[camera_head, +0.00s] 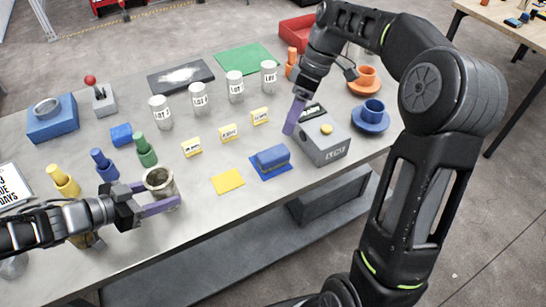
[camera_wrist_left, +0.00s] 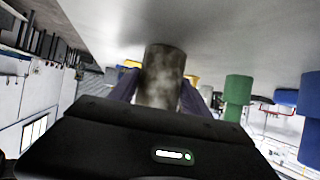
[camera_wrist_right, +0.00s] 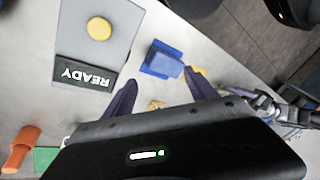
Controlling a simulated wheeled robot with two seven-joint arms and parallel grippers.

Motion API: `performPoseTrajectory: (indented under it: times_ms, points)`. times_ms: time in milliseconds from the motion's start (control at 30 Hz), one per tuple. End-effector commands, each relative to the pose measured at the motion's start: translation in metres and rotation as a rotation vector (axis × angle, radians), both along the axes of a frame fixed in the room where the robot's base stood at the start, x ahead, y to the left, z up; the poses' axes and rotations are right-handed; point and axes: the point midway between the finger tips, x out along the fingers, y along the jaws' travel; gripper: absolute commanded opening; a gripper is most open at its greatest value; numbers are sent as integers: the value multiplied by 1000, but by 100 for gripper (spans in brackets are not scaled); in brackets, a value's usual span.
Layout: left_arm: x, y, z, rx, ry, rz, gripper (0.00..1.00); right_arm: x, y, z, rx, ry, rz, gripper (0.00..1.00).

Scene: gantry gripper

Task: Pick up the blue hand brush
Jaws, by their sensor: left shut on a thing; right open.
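A blue block-shaped thing (camera_head: 272,157), which may be the blue hand brush, lies on a blue mat (camera_head: 268,175) near the table's front edge. It also shows in the right wrist view (camera_wrist_right: 165,62), ahead of the fingers. My right gripper (camera_head: 296,115) is open and empty above the table, behind and right of it, beside the grey box. It also shows in the right wrist view (camera_wrist_right: 160,90). My left gripper (camera_head: 160,194) is shut on a grey speckled cup (camera_head: 159,180) at the front left. The cup stands between its fingers in the left wrist view (camera_wrist_left: 162,75).
A grey box (camera_head: 322,140) with a yellow button stands right of the blue mat. A yellow mat (camera_head: 228,181) lies left of it. White jars (camera_head: 235,86) and yellow labels (camera_head: 228,132) stand behind. Blue (camera_head: 370,118) and orange (camera_head: 365,80) cups are at right.

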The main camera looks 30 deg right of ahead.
Motion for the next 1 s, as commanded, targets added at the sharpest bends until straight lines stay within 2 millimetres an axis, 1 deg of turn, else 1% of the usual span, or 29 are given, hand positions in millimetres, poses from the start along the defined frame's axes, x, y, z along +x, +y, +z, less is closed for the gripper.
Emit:
performPoseTrajectory:
  times_ms: [33,100,200,300,400,567,867,1000]
  points:
    - [0,0,0,0,0,0,26,1,3,2,10,-44,110,66]
    - [0,0,0,0,0,0,26,2,5,4,21,-109,269,66]
    - [0,0,0,0,0,0,26,3,8,6,32,-190,465,66]
    - [0,0,0,0,0,0,26,3,10,7,38,-250,619,66]
    - [0,0,0,0,0,0,26,2,10,7,39,-288,721,66]
    - [0,0,0,0,0,0,26,2,9,7,38,-313,786,66]
    - [0,0,0,0,0,0,26,2,10,7,38,-313,788,66]
    - [0,0,0,0,0,0,26,2,13,1,39,-311,789,66]
